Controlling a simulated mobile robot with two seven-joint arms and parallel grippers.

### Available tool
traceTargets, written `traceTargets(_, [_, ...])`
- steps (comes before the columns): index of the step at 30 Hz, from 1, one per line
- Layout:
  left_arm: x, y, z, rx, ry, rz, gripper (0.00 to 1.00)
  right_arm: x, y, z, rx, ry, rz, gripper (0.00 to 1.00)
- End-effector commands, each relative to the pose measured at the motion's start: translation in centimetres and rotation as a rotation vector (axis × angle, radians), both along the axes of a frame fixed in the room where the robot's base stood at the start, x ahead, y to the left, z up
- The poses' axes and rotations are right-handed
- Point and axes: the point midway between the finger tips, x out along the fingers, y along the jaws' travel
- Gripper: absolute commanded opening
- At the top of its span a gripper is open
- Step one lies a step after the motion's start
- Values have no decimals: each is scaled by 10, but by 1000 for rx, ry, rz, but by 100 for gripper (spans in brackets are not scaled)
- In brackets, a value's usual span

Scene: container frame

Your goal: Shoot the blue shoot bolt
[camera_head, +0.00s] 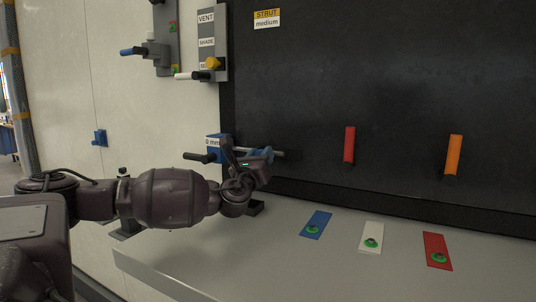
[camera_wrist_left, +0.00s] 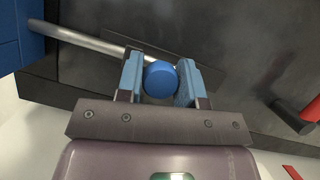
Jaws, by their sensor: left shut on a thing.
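The shoot bolt has a blue block (camera_head: 215,148) marked "0 mm" on the dark panel's left edge, and a grey metal rod (camera_wrist_left: 92,40) running right along the panel. A round blue knob (camera_wrist_left: 161,79) stands out from the rod. My left gripper (camera_head: 263,156) is shut on the knob; in the left wrist view the knob sits between its two blue-padded fingers. In the head view the gripper hides the knob and part of the rod. The rod's far end is near a dark bracket (camera_head: 292,155). My right gripper is not in view.
Red (camera_head: 349,144) and orange (camera_head: 453,154) handles stick out of the panel to the right. A grey shelf (camera_head: 280,262) below bears blue, white and red plates with green buttons. Other latches with blue (camera_head: 132,51) and white (camera_head: 186,76) handles are higher up on the left.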

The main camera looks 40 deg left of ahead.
Motion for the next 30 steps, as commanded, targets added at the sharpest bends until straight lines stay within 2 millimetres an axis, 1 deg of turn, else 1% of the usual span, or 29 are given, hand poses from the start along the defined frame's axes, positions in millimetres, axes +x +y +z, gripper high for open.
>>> traceTargets(1, [-2, 5, 2, 0, 0, 3, 0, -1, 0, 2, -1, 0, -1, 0])
traceTargets(4, [-3, 9, 1, 0, 1, 3, 0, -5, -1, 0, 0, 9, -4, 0])
traceTargets(9, [-3, 10, 0, 0, 1, 3, 0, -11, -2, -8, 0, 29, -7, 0])
traceTargets(13, [-3, 11, 0, 0, 0, 5, 0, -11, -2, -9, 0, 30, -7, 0])
traceTargets(14, [-3, 11, 0, 0, 0, 5, 37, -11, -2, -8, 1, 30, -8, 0])
traceTargets(18, [-3, 10, 0, 0, 0, 5, 59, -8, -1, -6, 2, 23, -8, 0])
traceTargets(19, [-3, 10, 0, 0, 0, 3, 60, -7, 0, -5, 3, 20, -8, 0])
traceTargets(26, [-3, 9, 0, 0, 0, 1, 60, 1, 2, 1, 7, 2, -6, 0])
traceTargets(30, [-7, 8, -2, 1, 2, 1, 60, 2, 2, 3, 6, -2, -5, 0])
